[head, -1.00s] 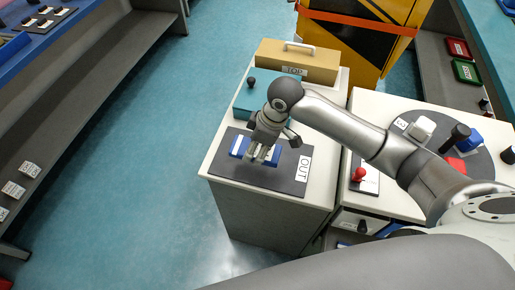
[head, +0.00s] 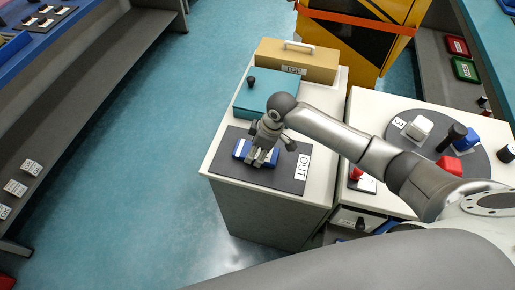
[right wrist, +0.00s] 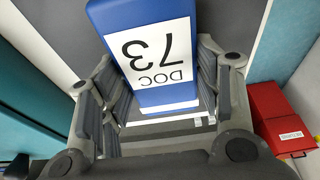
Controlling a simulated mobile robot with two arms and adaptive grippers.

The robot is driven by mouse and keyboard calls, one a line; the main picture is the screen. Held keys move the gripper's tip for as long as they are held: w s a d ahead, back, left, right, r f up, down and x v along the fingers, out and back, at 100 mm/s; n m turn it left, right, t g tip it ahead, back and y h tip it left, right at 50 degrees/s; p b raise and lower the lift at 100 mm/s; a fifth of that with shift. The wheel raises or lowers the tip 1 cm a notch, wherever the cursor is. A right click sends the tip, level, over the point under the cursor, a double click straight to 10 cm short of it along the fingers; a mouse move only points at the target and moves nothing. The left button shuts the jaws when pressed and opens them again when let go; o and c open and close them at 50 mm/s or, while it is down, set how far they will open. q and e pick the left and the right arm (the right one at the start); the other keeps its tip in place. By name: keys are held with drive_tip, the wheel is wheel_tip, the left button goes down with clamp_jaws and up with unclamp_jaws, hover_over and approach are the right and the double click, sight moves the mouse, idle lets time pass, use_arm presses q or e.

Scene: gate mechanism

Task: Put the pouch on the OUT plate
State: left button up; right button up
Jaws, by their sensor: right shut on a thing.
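The pouch (head: 241,149) is blue with a white label. In the right wrist view the pouch (right wrist: 155,55) shows "DOC 73" upside down. My right gripper (head: 257,160) is shut on it, with its fingers on both sides in the right wrist view (right wrist: 163,95). The dark grey OUT plate (head: 285,179) lies on the white cabinet top, with its OUT label at the right end. The pouch is over the plate, low and close to flat. I cannot tell whether it touches the plate. My left gripper is not in view.
Behind the plate stand a teal box (head: 262,92) with a dark knob and a tan TOP case (head: 297,58). At right, a white counter holds a round grey turntable (head: 433,152) with several things and a red-knobbed lever (head: 357,174). Open floor lies left.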

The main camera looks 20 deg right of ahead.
drive_tip(key=o, duration=1.1)
drive_tip(key=shift+f, duration=0.15)
drive_tip(key=shift+c, duration=0.2)
drive_tip(key=v, duration=1.2)
drive_tip(key=shift+r+b, duration=0.25)
drive_tip(key=shift+b, duration=0.15)
